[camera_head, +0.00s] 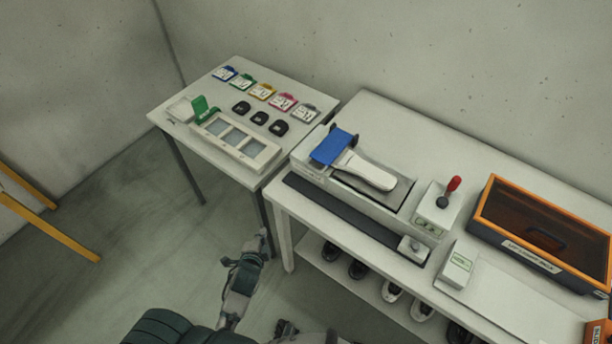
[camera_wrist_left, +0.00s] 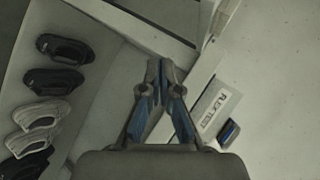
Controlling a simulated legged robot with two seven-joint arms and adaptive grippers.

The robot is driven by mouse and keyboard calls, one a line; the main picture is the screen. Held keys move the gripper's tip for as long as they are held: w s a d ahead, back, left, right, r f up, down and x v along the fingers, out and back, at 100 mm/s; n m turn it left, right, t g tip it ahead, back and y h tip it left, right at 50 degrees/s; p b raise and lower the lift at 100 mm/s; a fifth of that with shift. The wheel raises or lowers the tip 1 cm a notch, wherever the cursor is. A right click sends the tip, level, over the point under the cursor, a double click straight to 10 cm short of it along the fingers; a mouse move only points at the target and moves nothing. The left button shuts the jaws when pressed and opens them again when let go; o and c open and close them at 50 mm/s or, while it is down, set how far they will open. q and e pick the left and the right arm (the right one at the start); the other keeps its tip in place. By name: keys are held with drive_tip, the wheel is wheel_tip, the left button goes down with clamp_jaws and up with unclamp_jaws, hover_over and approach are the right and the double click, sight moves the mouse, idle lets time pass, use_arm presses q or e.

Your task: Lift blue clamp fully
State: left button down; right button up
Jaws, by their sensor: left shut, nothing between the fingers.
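The blue clamp (camera_head: 333,146) sits on the left end of the pale machine (camera_head: 310,178) on the right-hand table, above a white shoe-shaped piece (camera_head: 367,172). Its blue plate looks tilted. My left gripper (camera_head: 262,236) is low in front of the tables, left of and below the machine, well apart from the clamp. In the left wrist view its fingers (camera_wrist_left: 160,64) are shut with nothing between them. A small blue part (camera_wrist_left: 228,132) shows at the right there; I cannot tell whether it is the clamp. My right gripper is not in view.
A red-knobbed lever (camera_head: 453,184) stands right of the machine. An orange-framed box (camera_head: 540,236) is at the right. The left table (camera_head: 185,134) holds coloured tags and a tray. Shoes (camera_head: 392,290) lie on the shelf below.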

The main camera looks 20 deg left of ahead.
sight(318, 161)
use_arm(q)
drive_tip(key=w+d+r+m+t+h, duration=0.1)
drive_tip(key=w+r+m+t, duration=0.1)
drive_tip(key=m, duration=0.3)
drive_tip(key=w+d+r+m+t+h, duration=0.1)
drive_tip(key=w+r+m+t, duration=0.2)
drive_tip(key=m, duration=0.3)
drive_tip(key=w+d+r+m+t+h, duration=0.1)
drive_tip(key=w+r+m+t, duration=0.2)
drive_tip(key=m, duration=0.3)
drive_tip(key=shift+r+h, duration=0.3)
drive_tip(key=d+m+h, duration=0.1)
drive_tip(key=m+h, duration=0.1)
drive_tip(key=m, duration=0.1)
drive_tip(key=d+r+m+t+h, duration=0.1)
drive_tip(key=d+m+h, duration=0.1)
drive_tip(key=m, duration=0.2)
drive_tip(key=d+m+h, duration=0.1)
drive_tip(key=m+h, duration=0.1)
drive_tip(key=m, duration=0.1)
drive_tip(key=shift+s+d+r+m, duration=0.1)
drive_tip(key=shift+d+r+m, duration=0.1)
drive_tip(key=shift+r+m, duration=0.15)
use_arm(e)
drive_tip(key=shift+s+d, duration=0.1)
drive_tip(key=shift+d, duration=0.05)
